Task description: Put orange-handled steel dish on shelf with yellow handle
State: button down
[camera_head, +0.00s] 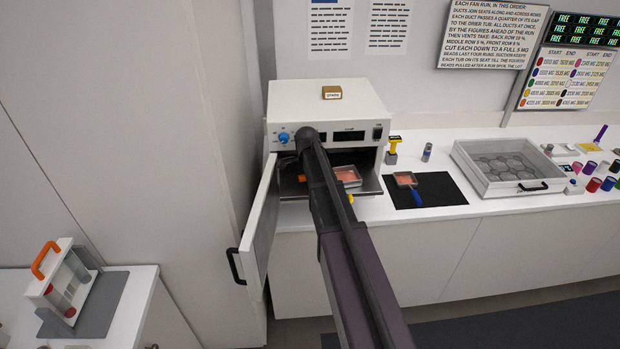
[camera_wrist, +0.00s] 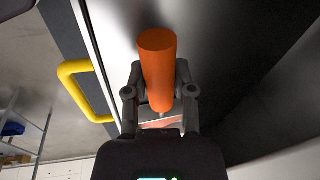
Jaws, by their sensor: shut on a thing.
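The orange handle (camera_wrist: 157,65) of the steel dish is between the fingers of my gripper (camera_wrist: 159,80), which is shut on it. In the head view, a bit of orange handle (camera_head: 302,178) shows left of my arm, and the steel dish (camera_head: 347,176) with salmon-pink contents shows right of it. The dish is over the dark shelf (camera_head: 372,188) at the oven mouth; I cannot tell whether it touches. The shelf's yellow handle (camera_head: 351,198) is partly hidden behind my arm; it also shows in the wrist view (camera_wrist: 75,85). My arm mostly hides the gripper in the head view.
The white oven (camera_head: 295,103) has its door (camera_head: 262,225) swung open on the left. A blue-handled dish (camera_head: 405,180) lies on a black mat (camera_head: 445,190) to the right. A yellow-topped tool (camera_head: 393,147) and a grey cylinder (camera_head: 427,152) stand beside the oven.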

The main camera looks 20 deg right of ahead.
jog(key=shift+f, duration=0.1)
jog(key=shift+c, duration=1.8)
grip_release()
jog(key=shift+r, duration=0.2)
jog(key=shift+w+d+p+v, duration=0.1)
jog(key=shift+w+p+v, duration=0.05)
jog(key=shift+p+v, duration=0.85)
jog(key=shift+w+d+p+v, duration=0.15)
jog(key=shift+w+p+v, duration=0.05)
jog(key=shift+p+v, duration=0.75)
jog(key=shift+w+d+p+v, duration=0.1)
jog(key=shift+w+p+v, duration=0.05)
jog(key=shift+p+v, duration=0.85)
jog(key=s+a+f+n+b, duration=0.4)
jog(key=s+a+n, duration=0.1)
jog(key=s, duration=0.3)
jog(key=s+a+f+n+g+y+b, duration=0.1)
jog(key=s+a+f+n+b, duration=0.4)
jog(key=s+n, duration=0.3)
jog(key=s+a+f+n+g+b, duration=0.1)
jog(key=s+a+f+n+b, duration=0.3)
jog(key=s, duration=0.6)
jog(key=shift+a+f+n, duration=0.5)
jog(key=shift+a+n, duration=0.55)
jog(key=shift+n, duration=0.35)
